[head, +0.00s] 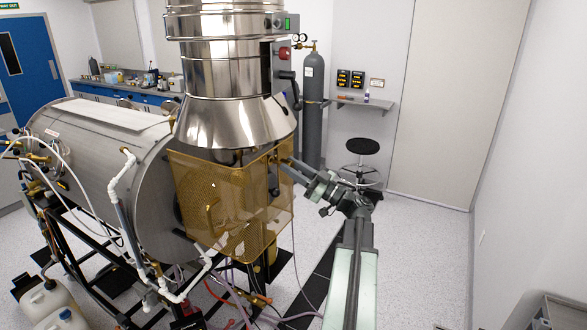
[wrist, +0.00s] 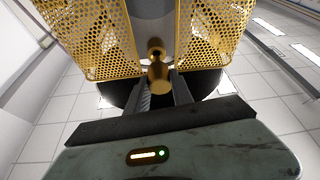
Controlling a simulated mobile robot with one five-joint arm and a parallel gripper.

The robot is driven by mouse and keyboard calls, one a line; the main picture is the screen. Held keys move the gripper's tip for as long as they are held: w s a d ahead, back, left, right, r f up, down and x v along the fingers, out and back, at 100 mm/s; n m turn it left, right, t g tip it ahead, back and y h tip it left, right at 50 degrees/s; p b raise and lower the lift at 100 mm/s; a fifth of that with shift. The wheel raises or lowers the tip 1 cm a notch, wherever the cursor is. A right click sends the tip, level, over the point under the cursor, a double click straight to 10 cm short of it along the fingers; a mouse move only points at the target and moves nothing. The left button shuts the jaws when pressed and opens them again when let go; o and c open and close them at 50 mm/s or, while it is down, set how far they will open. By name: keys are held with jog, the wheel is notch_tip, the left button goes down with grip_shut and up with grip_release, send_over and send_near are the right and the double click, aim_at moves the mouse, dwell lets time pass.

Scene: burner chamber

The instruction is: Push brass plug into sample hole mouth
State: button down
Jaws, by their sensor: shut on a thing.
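The brass plug (wrist: 157,72) shows in the wrist view between the two dark fingers of my gripper (wrist: 161,87), which is shut on it. Its narrower knobbed part points away from my wrist, up in the picture. In the head view my gripper (head: 286,162) reaches in at the right side of the yellow mesh guard, below the steel hood. The plug is too small or hidden to make out there.
The yellow perforated guard (wrist: 88,42) stands on both sides of the plug, with a gap between its panels. The steel hood (head: 232,122) is above and the large steel cylinder (head: 105,150) to the left. A gas bottle (head: 313,105) and a stool (head: 361,147) stand behind.

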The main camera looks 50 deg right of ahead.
jog(key=shift+w+a, duration=0.2)
jog(key=shift+w, duration=0.6)
jog(key=shift+w+a, duration=0.2)
jog(key=shift+w, duration=0.6)
jog(key=c, duration=1)
grip_release()
jog(key=shift+c, duration=0.2)
jog(key=shift+f, duration=0.1)
jog(key=b+v, duration=0.3)
jog(key=v, duration=0.4)
jog(key=shift+s, duration=0.3)
jog(key=shift+f, duration=0.15)
